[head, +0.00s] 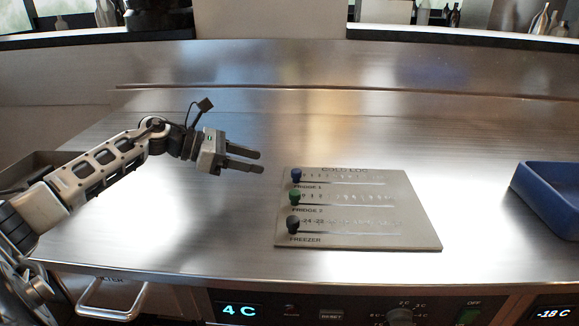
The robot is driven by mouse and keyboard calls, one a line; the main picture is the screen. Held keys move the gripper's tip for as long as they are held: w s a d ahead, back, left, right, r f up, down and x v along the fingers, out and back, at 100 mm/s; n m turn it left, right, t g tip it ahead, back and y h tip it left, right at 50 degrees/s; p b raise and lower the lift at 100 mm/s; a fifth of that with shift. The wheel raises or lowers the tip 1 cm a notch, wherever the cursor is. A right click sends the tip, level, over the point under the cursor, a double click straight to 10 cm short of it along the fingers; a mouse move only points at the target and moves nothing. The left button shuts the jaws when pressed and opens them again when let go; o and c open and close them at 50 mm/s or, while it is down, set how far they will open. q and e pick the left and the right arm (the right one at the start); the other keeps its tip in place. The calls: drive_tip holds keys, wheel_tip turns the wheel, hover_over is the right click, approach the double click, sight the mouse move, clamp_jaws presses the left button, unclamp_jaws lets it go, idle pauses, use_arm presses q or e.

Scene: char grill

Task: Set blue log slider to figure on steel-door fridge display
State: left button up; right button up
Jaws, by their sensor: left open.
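The cold log board (420,232) lies on the steel counter, a grey plate with three slider rows. The blue slider knob (296,175) is at the left end of the top row, Fridge 1. A green knob (294,198) and a black knob (293,224) sit at the left ends of the Fridge 2 and Freezer rows. A lit display (241,310) on the front panel below reads 4 C. My left gripper (262,162) is open and empty, above the counter and left of the blue knob, apart from it. My right gripper is not in view.
A blue bin (548,199) stands at the right edge of the counter. Another display (553,314) at lower right reads -18 C. A dark tray (40,168) is at the left behind my arm. The steel counter around the board is clear.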

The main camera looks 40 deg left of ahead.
sight(296, 170)
use_arm(q)
drive_tip(key=p+x, duration=0.2)
drive_tip(key=x, duration=0.7)
drive_tip(key=shift+w+d, duration=0.15)
drive_tip(key=shift+d, duration=0.1)
drive_tip(key=shift+c, duration=0.3)
clamp_jaws()
